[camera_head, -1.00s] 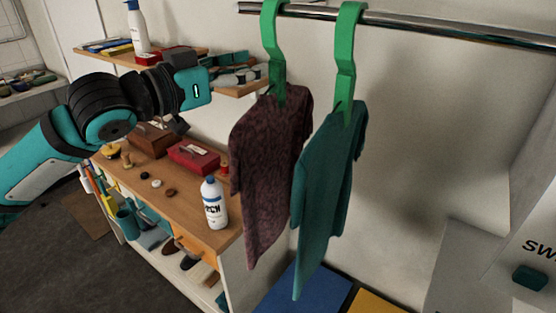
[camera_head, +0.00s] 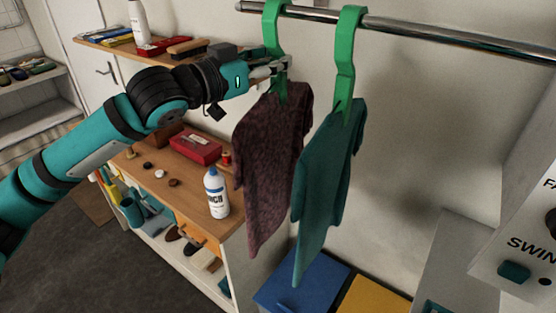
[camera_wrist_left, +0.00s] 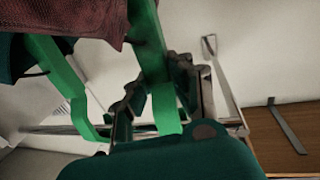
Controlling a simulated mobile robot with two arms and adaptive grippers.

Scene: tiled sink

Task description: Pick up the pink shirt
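The pink shirt (camera_head: 272,165), a dusky mauve in this light, hangs from a green hanger (camera_head: 275,30) on the metal rail. In the left wrist view its hem or shoulder cloth (camera_wrist_left: 75,18) shows at the top left. My left gripper (camera_head: 281,67) is at the hanger's neck, just above the shirt. In the left wrist view the hanger (camera_wrist_left: 160,85) passes between the two fingers, which stand apart and look open around it. Contact is hard to tell. A teal shirt (camera_head: 328,185) hangs on a second green hanger (camera_head: 346,60) to the right. My right gripper is out of view.
The metal rail (camera_head: 440,33) runs above. A wooden bench (camera_head: 190,185) with a white bottle (camera_head: 216,193) and a red box (camera_head: 196,149) stands at left, below my arm. A blue lid (camera_head: 302,283) and yellow lid (camera_head: 372,300) lie below the shirts. The wall right of the shirts is clear.

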